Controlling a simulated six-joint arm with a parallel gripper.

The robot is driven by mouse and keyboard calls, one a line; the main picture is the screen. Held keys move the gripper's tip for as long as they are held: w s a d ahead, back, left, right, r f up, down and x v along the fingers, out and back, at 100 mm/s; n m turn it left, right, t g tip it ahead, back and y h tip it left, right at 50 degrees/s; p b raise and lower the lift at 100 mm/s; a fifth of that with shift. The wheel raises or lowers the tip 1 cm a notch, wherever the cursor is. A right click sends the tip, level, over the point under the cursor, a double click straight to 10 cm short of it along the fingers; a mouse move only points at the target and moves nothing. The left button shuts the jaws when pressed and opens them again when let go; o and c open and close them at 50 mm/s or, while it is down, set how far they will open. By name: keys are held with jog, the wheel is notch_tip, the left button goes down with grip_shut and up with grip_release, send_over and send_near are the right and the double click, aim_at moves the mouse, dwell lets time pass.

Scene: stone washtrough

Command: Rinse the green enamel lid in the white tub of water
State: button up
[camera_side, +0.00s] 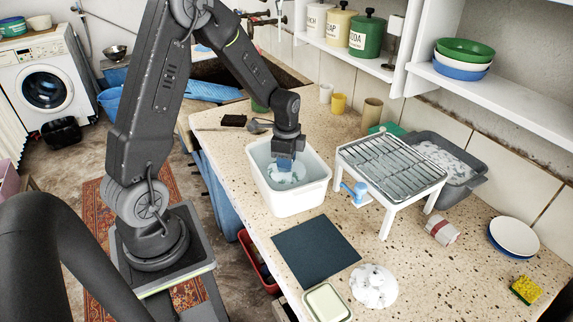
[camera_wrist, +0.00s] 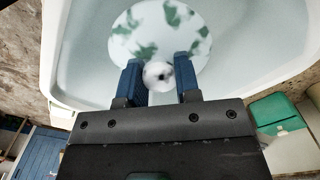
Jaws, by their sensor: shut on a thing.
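The green enamel lid (camera_wrist: 165,35) is mostly coated in white suds, with green patches showing through in the wrist view. In the side view the lid (camera_side: 284,176) is inside the white tub (camera_side: 292,200). The tub's wall and pale water also show in the wrist view (camera_wrist: 75,60). My gripper (camera_side: 286,160) reaches down into the tub. In the wrist view its blue fingers (camera_wrist: 160,80) stand on both sides of the lid's round, sudsy knob (camera_wrist: 158,75), shut on it. I cannot tell how deep the lid sits in the water.
A wire rack on white legs (camera_side: 390,167) stands right of the tub, with a grey basin of suds (camera_side: 477,187) behind it. A dark mat (camera_side: 316,252), a soap dish (camera_side: 326,302) and another sudsy lid-like thing (camera_side: 374,286) lie in front. Shelves (camera_side: 500,75) overhang the back.

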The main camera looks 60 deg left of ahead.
dwell(0.4)
jog(key=shift+r, duration=3.55)
jog(key=shift+r, duration=2)
jog(key=shift+w, duration=0.1)
